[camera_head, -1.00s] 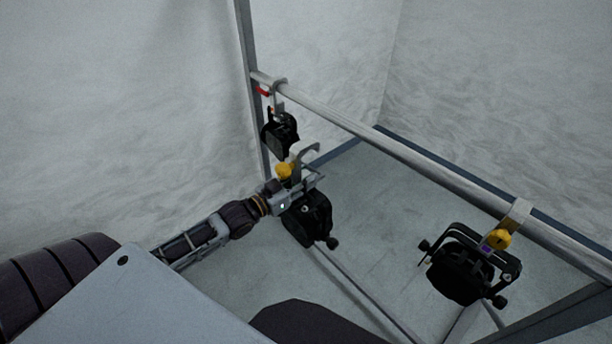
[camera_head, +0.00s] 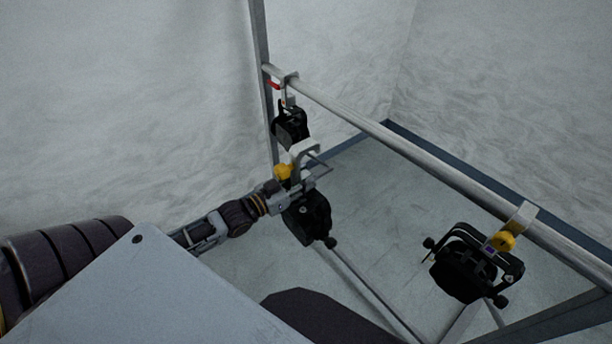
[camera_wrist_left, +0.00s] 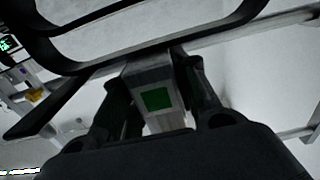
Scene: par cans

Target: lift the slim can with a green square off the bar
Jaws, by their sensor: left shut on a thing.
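The slim can (camera_head: 308,217) is black with a pale hook clamp (camera_head: 304,150) and a yellow knob (camera_head: 283,172) above its body. My left gripper (camera_head: 288,199) is shut on its clamp part, with the body hanging below. The hook looks apart from the bar (camera_head: 400,150), on the near side of it. In the left wrist view a green square (camera_wrist_left: 157,100) shows on the pale clamp between my two fingers. The square is not visible in the head view. My right gripper is not in view.
A black can (camera_head: 291,124) with a red mark hangs near the bar's far left end, close behind the held can. Another black can (camera_head: 463,272) with a purple square and yellow knob hangs at the right. An upright post (camera_head: 260,40) stands at the bar's left end.

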